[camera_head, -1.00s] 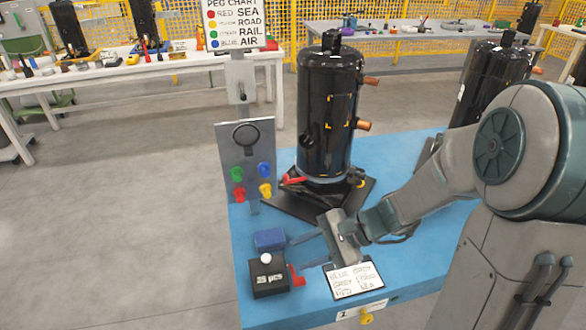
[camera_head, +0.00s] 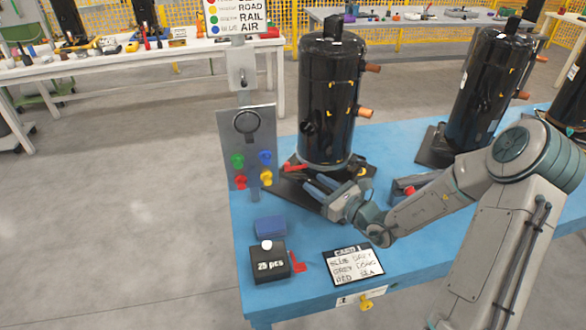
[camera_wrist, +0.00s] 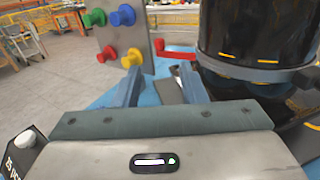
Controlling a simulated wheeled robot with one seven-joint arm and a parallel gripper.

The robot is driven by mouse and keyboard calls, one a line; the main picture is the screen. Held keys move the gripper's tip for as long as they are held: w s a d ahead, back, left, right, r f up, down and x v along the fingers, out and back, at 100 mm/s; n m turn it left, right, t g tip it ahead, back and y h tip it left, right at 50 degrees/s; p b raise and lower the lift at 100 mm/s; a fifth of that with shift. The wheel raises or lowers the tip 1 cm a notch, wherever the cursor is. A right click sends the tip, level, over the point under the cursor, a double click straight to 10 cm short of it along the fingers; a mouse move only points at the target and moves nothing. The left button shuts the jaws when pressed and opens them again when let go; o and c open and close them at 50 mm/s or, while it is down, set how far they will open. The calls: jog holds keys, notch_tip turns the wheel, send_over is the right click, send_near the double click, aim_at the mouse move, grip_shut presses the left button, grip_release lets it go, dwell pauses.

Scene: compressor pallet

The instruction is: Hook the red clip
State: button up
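A red clip (camera_head: 295,167) sits at the left foot of the near black compressor (camera_head: 328,110); it shows in the wrist view (camera_wrist: 175,51) beyond the fingers. A second red clip-like piece (camera_head: 298,262) lies on the blue pallet beside the black box. My gripper (camera_head: 316,186) is low over the pallet in front of the compressor, fingers pointing toward its base. In the wrist view the fingers (camera_wrist: 160,80) are apart with nothing held between them. The red clip is ahead of them, not touching.
A grey panel (camera_head: 262,203) carries green, blue, red and yellow pegs, left of the compressor. A black box (camera_head: 269,265), a blue block (camera_head: 270,226) and a written card (camera_head: 354,266) lie in front. A second compressor (camera_head: 480,90) stands at right.

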aim_at(289, 166)
jog(key=x, duration=1)
jog(key=shift+c, duration=0.4)
grip_shut()
